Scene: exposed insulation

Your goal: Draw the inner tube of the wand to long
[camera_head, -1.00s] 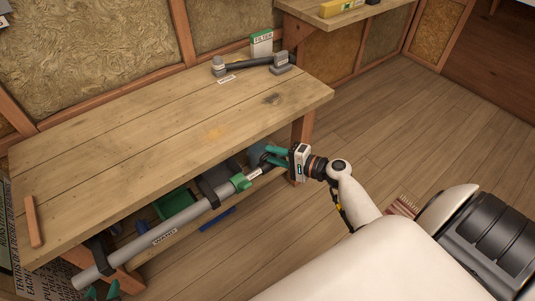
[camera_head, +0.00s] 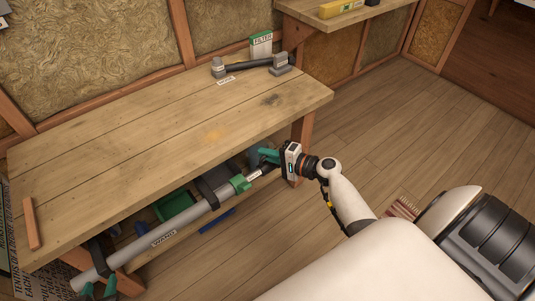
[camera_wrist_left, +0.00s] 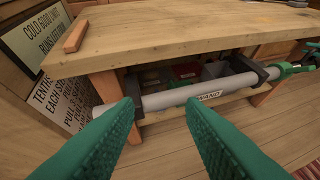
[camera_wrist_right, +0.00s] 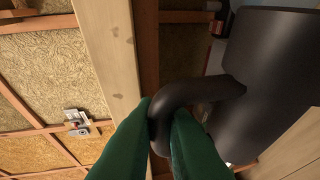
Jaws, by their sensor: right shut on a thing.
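The wand (camera_head: 190,224) is a grey tube along the front edge of the workbench, in two black clips. Its label reads WAND in the left wrist view (camera_wrist_left: 208,96). A green collar (camera_head: 240,184) sits at its right end, and a short pale length of inner tube (camera_head: 255,174) shows beyond it. My right gripper (camera_head: 268,157) is at that end, shut on the black curved handle (camera_wrist_right: 185,95), seen between its fingers in the right wrist view. My left gripper (camera_wrist_left: 165,115) is open, its fingers pointing at the wand's left part; nothing shows clamped between them.
The workbench (camera_head: 150,140) has a wooden stick (camera_head: 31,222) at its left and a grey and black tool (camera_head: 250,65) at the back. A green bin (camera_head: 175,205) is underneath. A second bench (camera_head: 345,22) stands behind.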

